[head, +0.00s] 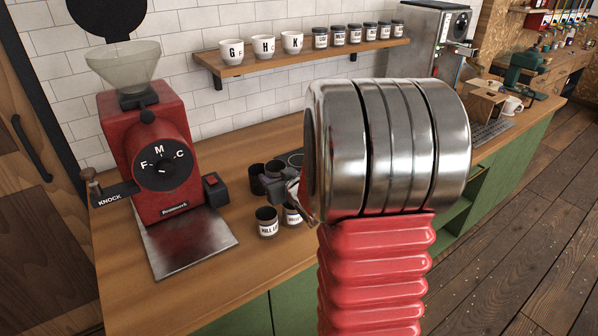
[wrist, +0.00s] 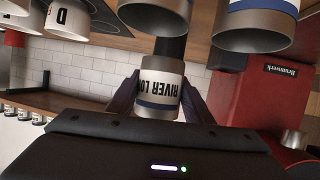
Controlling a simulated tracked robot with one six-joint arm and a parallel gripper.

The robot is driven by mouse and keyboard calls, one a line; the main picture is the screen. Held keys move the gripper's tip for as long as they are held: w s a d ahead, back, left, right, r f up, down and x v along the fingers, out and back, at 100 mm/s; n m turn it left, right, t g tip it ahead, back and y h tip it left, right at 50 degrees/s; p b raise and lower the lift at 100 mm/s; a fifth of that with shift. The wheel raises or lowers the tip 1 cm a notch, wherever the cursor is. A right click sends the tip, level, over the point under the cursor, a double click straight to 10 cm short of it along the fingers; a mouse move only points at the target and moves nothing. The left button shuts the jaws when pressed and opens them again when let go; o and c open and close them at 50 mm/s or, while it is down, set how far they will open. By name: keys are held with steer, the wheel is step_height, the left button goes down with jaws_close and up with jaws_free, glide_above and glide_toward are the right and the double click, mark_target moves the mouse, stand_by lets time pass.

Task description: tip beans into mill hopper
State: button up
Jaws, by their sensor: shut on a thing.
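The red mill (head: 148,160) stands at the left of the counter, with a translucent hopper (head: 124,68) on top. The wrist picture is upside down; in it my gripper (wrist: 162,98) is shut on a metal cup labelled "RIVER LO…" (wrist: 158,95), with a finger on each side. The cup looks upright; its contents are hidden. In the head view my gripper (head: 284,188) is partly hidden behind my arm, right of the mill, among the cups. I cannot tell whether the held cup touches the counter. The mill also shows in the wrist view (wrist: 245,100).
Labelled cups stand close by, one reading "HILL" (head: 267,224) and another beside it (head: 292,216). Dark cups (head: 257,181) are behind them. A metal plate (head: 192,242) lies before the mill. A wall shelf (head: 300,62) holds mugs and jars.

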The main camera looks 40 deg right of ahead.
steer(key=w+a+f+n+y, duration=0.1)
steer(key=w+a, duration=0.1)
steer(key=a, duration=0.7)
steer(key=w+a+f+n+y, duration=0.1)
steer(key=w+a, duration=0.1)
steer(key=a, duration=0.8)
steer(key=w+a+f+n+y, duration=0.1)
steer(key=w+a, duration=0.1)
steer(key=a, duration=0.8)
steer(key=shift+f+y, duration=0.2)
steer(key=shift+y, duration=0.1)
steer(key=shift+s+d, duration=0.1)
steer(key=shift+s, duration=0.05)
